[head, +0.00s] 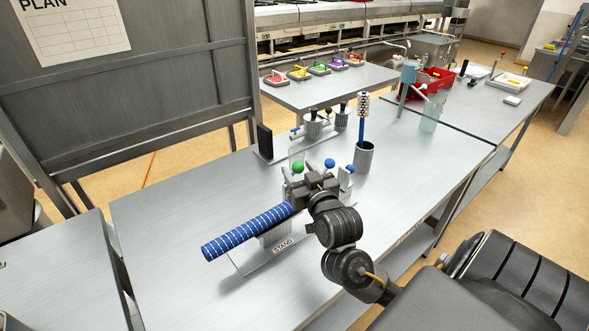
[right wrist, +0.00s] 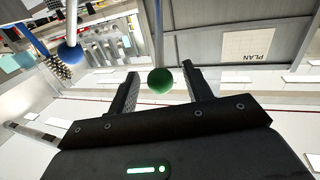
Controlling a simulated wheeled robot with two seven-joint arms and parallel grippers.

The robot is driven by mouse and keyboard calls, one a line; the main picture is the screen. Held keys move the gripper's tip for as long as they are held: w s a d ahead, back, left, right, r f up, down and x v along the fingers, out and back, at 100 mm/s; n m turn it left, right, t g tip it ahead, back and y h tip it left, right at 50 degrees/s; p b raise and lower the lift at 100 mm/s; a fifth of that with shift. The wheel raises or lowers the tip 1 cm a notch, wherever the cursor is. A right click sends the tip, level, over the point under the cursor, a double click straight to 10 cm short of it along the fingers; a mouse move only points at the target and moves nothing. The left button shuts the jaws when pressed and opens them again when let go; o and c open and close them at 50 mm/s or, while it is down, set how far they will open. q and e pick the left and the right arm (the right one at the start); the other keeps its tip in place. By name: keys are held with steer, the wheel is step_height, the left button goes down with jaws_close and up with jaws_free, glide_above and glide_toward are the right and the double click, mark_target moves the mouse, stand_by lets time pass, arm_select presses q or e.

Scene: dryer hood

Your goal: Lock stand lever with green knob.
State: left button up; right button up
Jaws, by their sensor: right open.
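The green knob (head: 298,167) stands at the top of a lever on the stand, just beyond my right gripper in the head view. In the right wrist view the green knob (right wrist: 160,80) lies between the two open fingers of my right gripper (right wrist: 160,84), with a gap on each side, and its grey rod runs upward in the picture. The stand (head: 250,258) carries a blue striped roll (head: 248,232). My right gripper (head: 310,185) hides part of the stand's lever area. My left gripper is not in view.
Blue knobs (head: 330,163) stand close to the right of the green one. A grey cup (head: 363,157) with a brush sits behind them. A black upright block (head: 265,141) stands to the back left. The table's left part (head: 170,220) is clear.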

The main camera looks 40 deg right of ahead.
steer(key=shift+x, duration=1.55)
jaws_close()
